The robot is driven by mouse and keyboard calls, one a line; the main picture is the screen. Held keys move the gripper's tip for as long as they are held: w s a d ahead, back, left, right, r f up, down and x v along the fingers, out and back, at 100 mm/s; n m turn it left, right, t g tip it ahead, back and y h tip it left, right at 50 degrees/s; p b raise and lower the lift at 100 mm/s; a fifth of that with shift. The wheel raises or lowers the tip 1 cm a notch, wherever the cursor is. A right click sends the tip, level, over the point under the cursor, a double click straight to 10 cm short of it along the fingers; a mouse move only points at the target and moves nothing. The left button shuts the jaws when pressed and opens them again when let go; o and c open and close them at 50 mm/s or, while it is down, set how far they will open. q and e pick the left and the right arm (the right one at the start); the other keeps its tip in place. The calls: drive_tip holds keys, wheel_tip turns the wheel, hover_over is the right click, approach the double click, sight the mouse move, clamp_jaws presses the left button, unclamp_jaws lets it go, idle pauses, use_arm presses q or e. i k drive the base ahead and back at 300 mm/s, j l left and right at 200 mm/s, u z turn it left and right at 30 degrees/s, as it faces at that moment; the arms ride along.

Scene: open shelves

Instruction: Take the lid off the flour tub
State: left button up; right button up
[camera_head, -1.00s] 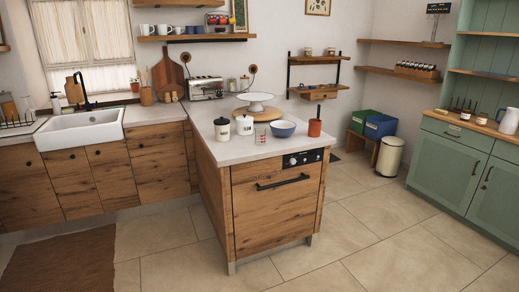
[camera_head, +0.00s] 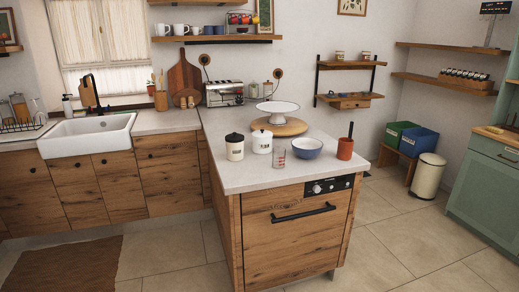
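Two white lidded tubs stand side by side on the counter in the head view. The left tub (camera_head: 235,151) wears a black lid (camera_head: 234,137) with a knob. The right tub (camera_head: 262,145) wears a white lid (camera_head: 262,133) with a small dark knob. Each has dark lettering too small to read, so I cannot tell which is the flour tub. Both lids sit on their tubs. Neither of my grippers is in view.
A measuring glass (camera_head: 279,159), a blue bowl (camera_head: 307,148) and a terracotta pot (camera_head: 345,149) stand to the right of the tubs. A cake stand (camera_head: 278,108) on a round board (camera_head: 280,127) is behind. The counter's front (camera_head: 245,179) is bare.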

sight(261, 134)
drive_tip(key=i+u, duration=0.2)
drive_tip(key=u, duration=0.15)
drive_tip(key=i+l+u, duration=0.15)
drive_tip(key=u, duration=0.25)
drive_tip(key=i+l+u, duration=0.2)
drive_tip(key=u, duration=0.15)
